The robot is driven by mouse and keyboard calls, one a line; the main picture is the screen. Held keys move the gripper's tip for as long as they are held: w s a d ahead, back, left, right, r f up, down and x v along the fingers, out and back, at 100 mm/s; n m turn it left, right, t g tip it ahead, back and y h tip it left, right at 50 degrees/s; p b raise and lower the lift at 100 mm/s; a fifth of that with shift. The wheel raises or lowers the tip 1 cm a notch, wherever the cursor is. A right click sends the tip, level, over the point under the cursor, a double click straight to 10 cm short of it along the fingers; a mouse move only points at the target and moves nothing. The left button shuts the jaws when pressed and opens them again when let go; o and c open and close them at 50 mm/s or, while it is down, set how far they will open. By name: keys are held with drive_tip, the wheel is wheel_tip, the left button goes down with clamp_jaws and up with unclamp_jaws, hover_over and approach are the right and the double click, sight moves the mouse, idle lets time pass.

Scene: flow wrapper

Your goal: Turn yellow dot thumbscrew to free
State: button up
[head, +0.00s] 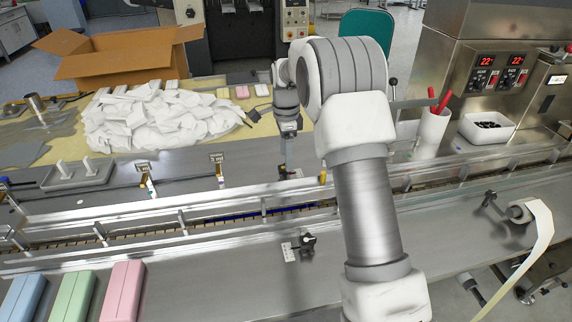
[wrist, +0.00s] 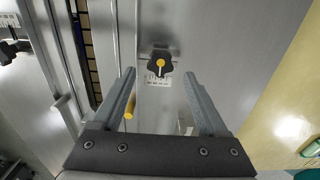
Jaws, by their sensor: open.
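The yellow dot thumbscrew (wrist: 159,63) is a black lobed knob with a yellow mark on top, upper middle of the wrist view. It sits on the grey metal deck beside a small white scale plate (wrist: 158,80). My gripper (wrist: 159,75) is open and empty; its two grey fingers lie left and right of the knob's line, their tips just below it in the picture, with no contact visible. In the head view my gripper (head: 284,158) points down over the deck behind the conveyor. The thumbscrew is hard to make out there.
Another black knob (head: 307,241) with a scale plate stands on the near deck. Metal guide rails (head: 190,222) run along the conveyor. A yellow-tipped post (wrist: 129,110) stands near my left finger. A white cup (head: 431,132) and white bin (head: 487,130) are at right.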

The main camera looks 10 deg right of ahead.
sight(284, 171)
drive_tip(key=shift+f, duration=1.45)
drive_tip(key=shift+c, duration=0.4)
clamp_jaws()
